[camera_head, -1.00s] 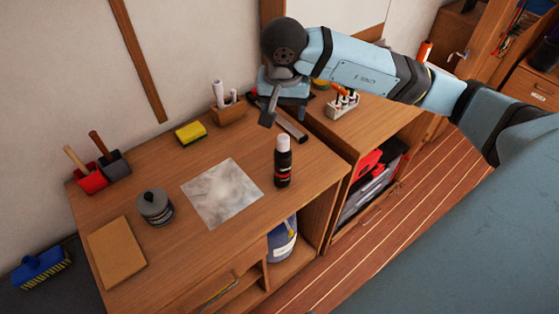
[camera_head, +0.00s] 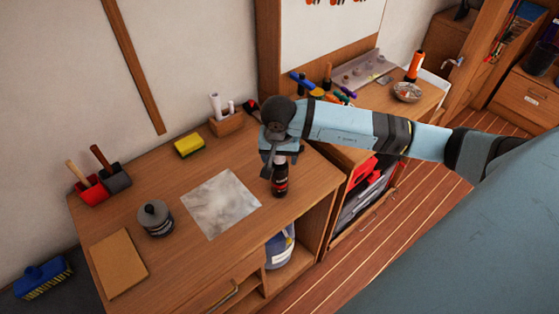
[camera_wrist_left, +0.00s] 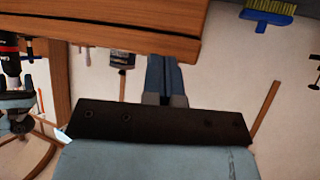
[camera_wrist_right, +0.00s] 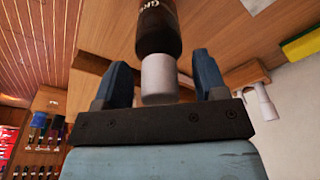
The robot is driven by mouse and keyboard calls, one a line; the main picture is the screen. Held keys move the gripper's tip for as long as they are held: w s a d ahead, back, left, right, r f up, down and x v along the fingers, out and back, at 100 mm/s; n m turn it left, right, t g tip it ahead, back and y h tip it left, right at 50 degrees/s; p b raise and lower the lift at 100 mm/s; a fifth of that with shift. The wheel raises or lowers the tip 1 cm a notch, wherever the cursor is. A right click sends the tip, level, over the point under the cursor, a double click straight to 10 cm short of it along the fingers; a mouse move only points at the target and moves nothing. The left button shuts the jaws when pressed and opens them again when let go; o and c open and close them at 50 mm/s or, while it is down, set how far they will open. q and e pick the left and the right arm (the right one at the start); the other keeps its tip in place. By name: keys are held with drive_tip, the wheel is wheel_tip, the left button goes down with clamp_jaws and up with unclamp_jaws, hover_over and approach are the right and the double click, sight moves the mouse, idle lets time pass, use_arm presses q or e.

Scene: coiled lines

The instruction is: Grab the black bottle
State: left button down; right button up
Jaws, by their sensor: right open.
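The black bottle (camera_head: 280,181) stands upright on the wooden workbench near its right end. Its white cap (camera_wrist_right: 159,79) sits between the fingers of my right gripper (camera_wrist_right: 163,70) in the right wrist view, with gaps on both sides. In the head view my right gripper (camera_head: 279,155) is over the bottle's top, open, and hides most of the cap. The bottle also shows at the left edge of the left wrist view (camera_wrist_left: 10,62). My left gripper (camera_wrist_left: 165,72) has its fingers together with nothing seen between them; it is outside the head view.
A pale sheet (camera_head: 221,204) lies left of the bottle. A grey lidded pot (camera_head: 155,218), a brown board (camera_head: 118,257), a yellow sponge (camera_head: 189,145) and a wooden holder (camera_head: 227,124) stand on the workbench. A second bench (camera_head: 415,109) is to the right.

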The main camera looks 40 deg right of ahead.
drive_tip(key=shift+f, duration=0.15)
clamp_jaws()
idle(0.4)
